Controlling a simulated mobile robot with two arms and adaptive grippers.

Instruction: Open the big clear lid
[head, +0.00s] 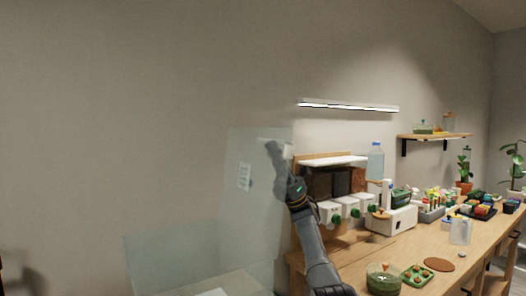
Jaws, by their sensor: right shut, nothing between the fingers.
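The big clear lid (252,225) is a see-through pane standing steeply raised left of the workbench, with a small pale label (244,176) on it. Below and left of it, more clear panels (165,250) look like the walls of a case, cut off by the bottom edge. My right gripper (275,148) is shut and empty. It overlaps the lid's upper right part in the picture; I cannot tell whether it touches the pane. My left gripper is out of view.
Right of the lid, the wooden bench (415,250) carries dispensers with green knobs (352,208), a white machine (390,220), a green tray (417,274) and a clear jug (461,231). A water bottle (376,162) stands above. The wall on the left is bare.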

